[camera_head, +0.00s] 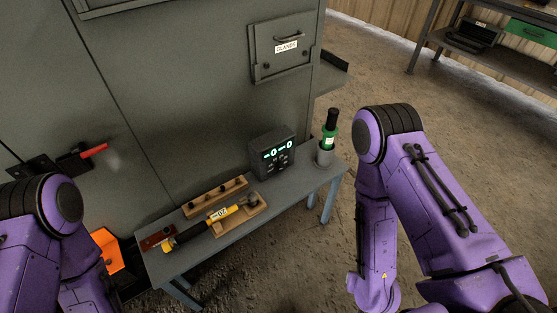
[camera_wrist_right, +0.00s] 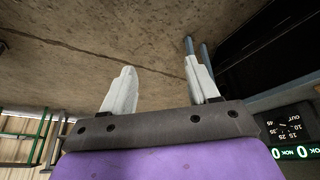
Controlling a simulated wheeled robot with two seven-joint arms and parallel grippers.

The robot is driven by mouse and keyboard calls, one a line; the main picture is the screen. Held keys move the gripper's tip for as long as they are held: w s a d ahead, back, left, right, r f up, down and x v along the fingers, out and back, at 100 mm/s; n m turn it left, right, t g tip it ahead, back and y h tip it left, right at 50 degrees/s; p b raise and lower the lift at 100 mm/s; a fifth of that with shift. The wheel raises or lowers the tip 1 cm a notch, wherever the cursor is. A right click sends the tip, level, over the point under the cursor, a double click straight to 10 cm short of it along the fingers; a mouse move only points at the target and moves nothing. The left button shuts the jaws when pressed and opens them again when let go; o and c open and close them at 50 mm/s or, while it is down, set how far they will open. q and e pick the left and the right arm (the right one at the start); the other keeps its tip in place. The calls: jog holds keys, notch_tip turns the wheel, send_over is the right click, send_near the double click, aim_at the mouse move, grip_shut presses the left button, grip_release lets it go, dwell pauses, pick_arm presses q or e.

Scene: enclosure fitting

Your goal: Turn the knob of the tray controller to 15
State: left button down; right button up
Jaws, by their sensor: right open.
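The dark control box (camera_head: 273,152) with green-lit zeros, which I take for the tray controller, stands on the narrow grey bench (camera_head: 230,225) against the cabinet. Its face (camera_wrist_right: 290,134) shows inverted at the lower right of the right wrist view, with a dial scale and OK and NOK counters. Part of the face is cut off by the frame edge, and I cannot read the knob's setting. My right gripper (camera_wrist_right: 157,70) is open and empty, its two pale fingers apart, with the box off to their side. My left gripper is outside both views.
A yellow-black tool (camera_head: 205,225) lies in a wooden cradle left of the box, with a wooden rack (camera_head: 214,197) behind it. A green bottle-like item (camera_head: 330,135) stands in a grey cup right of the box. The cabinet (camera_head: 170,90) rises behind; open floor lies right.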

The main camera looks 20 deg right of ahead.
jog(key=w+a+f+n+t+y+b, duration=0.1)
jog(key=w+a+f+n+t+b, duration=0.15)
jog(key=w+b, duration=0.35)
jog(key=w+a+f+n+t+y+b, duration=0.1)
jog(key=w+f+b, duration=0.3)
jog(key=w, duration=0.5)
jog(key=n+t+y+b, duration=0.5)
jog(key=n+b, duration=0.4)
jog(key=b, duration=0.5)
send_near(282, 168)
jog(key=shift+m+t+h, duration=0.25)
jog(key=shift+t+h, duration=0.25)
jog(key=shift+t, duration=0.05)
jog(key=x, duration=0.2)
jog(key=b+x, duration=0.1)
jog(key=x, duration=0.2)
jog(key=f+b+x, duration=0.1)
jog(key=x, duration=0.2)
jog(key=shift+s+a, duration=0.25)
jog(key=shift+w+a+f, duration=0.15)
jog(key=shift+w, duration=0.25)
jog(key=c, duration=1)
